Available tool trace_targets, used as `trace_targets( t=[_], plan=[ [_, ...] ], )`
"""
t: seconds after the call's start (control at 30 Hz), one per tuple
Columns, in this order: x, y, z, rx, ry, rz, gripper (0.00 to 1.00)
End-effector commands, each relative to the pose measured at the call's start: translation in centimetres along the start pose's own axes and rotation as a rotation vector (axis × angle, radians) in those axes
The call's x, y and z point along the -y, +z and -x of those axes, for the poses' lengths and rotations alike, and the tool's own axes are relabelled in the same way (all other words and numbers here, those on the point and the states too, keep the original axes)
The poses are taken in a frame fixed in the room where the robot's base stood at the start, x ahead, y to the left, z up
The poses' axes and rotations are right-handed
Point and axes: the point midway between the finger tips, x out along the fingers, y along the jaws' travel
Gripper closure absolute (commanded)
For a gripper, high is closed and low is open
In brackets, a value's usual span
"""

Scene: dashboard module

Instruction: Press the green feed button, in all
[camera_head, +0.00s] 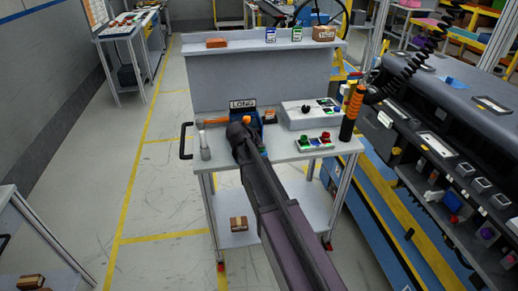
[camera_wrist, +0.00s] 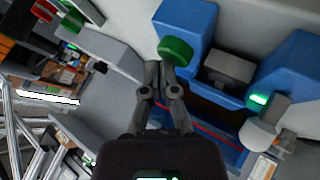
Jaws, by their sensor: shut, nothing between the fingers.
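The green feed button (camera_wrist: 176,51) is a round green cap on a blue housing (camera_wrist: 187,22), near the top middle of the wrist view. My gripper (camera_wrist: 160,72) is shut and empty. Its fingertips are at the lower-left edge of the green cap in that view; I cannot tell whether they touch it. In the head view my arm ends at the blue device (camera_head: 262,132) on the workbench and hides most of it, and the green button cannot be made out there.
A small green light (camera_wrist: 258,99) shows on the blue device. A sign reading LONG (camera_head: 243,104) stands behind it. To its right are a white control box (camera_head: 300,122), a panel with red and green buttons (camera_head: 314,142) and an orange-black cylinder (camera_head: 351,112). A white bottle (camera_head: 204,145) stands left.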

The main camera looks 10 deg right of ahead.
Motion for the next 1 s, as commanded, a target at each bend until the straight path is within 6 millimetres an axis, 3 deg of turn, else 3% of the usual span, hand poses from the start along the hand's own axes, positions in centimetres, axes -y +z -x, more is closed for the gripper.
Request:
trace_targets(
  t=[0.63,1.0],
  plan=[
    [0.11,0.18,-0.24,0.001,0.0,-0.001,1.0],
    [-0.52,-0.45,0.6,0.001,0.0,-0.001,1.0]
  ],
)
